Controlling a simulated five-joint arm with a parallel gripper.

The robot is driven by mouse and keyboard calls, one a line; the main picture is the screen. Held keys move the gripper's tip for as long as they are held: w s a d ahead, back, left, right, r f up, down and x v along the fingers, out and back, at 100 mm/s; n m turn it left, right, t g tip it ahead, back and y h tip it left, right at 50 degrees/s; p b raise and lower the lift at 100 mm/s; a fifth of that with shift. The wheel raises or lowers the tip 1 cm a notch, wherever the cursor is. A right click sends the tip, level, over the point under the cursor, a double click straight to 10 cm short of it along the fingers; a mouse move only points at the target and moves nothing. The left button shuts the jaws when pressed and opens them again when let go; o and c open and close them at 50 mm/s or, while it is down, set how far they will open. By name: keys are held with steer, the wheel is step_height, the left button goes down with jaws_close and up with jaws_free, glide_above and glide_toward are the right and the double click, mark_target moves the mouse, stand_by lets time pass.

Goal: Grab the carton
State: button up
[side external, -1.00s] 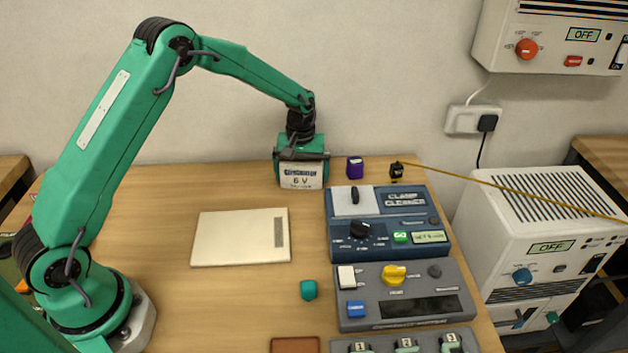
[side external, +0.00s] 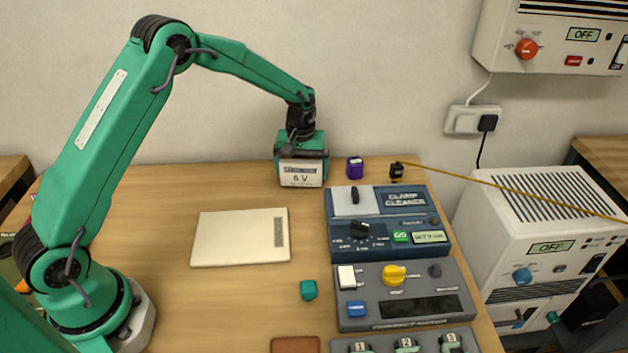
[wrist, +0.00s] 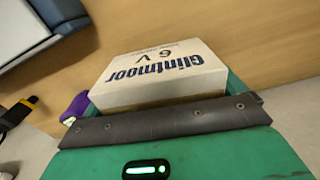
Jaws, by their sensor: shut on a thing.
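The carton (side external: 300,174) is a white box labelled "6 V" at the back of the wooden table, left of the small purple block. In the wrist view it lies between the jaws, and its pale face (wrist: 160,76) reads "Glintmoor 6 V". My gripper (side external: 302,150) is over it from above and shut on it. In the wrist view a dark strip of the near jaw runs along the carton's lower edge. The far jaw is mostly hidden behind the carton. I cannot tell whether the carton's underside touches the table.
A purple block (side external: 355,168) and a small black item (side external: 397,171) stand right of the carton. The blue clamp cleaner (side external: 388,228) and a grey panel (side external: 405,297) fill the right side. A cream plate (side external: 241,238) and teal block (side external: 308,290) lie in front.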

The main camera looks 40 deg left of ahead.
steer(key=shift+w+r, duration=0.1)
steer(key=shift+r, duration=0.45)
step_height(320, 180, up, 2)
steer(key=shift+r, duration=0.15)
steer(key=s+d+r, duration=0.5)
steer(key=d+r, duration=0.2)
steer(key=d, duration=0.3)
steer(key=shift+s, duration=0.4)
steer(key=shift+d, duration=0.1)
